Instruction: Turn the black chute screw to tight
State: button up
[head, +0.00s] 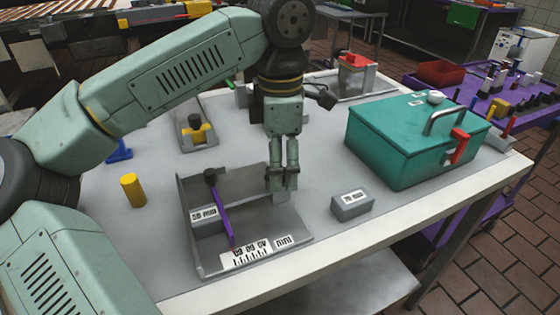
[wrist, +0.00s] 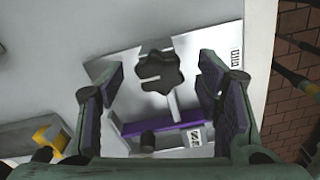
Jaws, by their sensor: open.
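The grey sheet-metal chute (head: 185,225) stands on the table with a purple bar (head: 222,215) across it. A black screw with a lobed knob (wrist: 158,70) shows in the wrist view between my fingers; in the head view my gripper hides it. A smaller black round knob (head: 210,177) stands by the far end of the purple bar. My gripper (head: 283,187) points down over the chute's right part. It is open, one finger each side of the lobed knob. I cannot tell whether the fingertips reach down to it.
A grey block (head: 352,205) lies right of the chute, with a teal toolbox (head: 415,140) behind it. A yellow cylinder (head: 132,190) stands to the left. A grey fixture with a yellow part (head: 197,132) is behind. The front right of the table is clear.

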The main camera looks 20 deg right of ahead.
notch_tip(320, 180, up, 12)
dwell(0.6)
dwell(0.4)
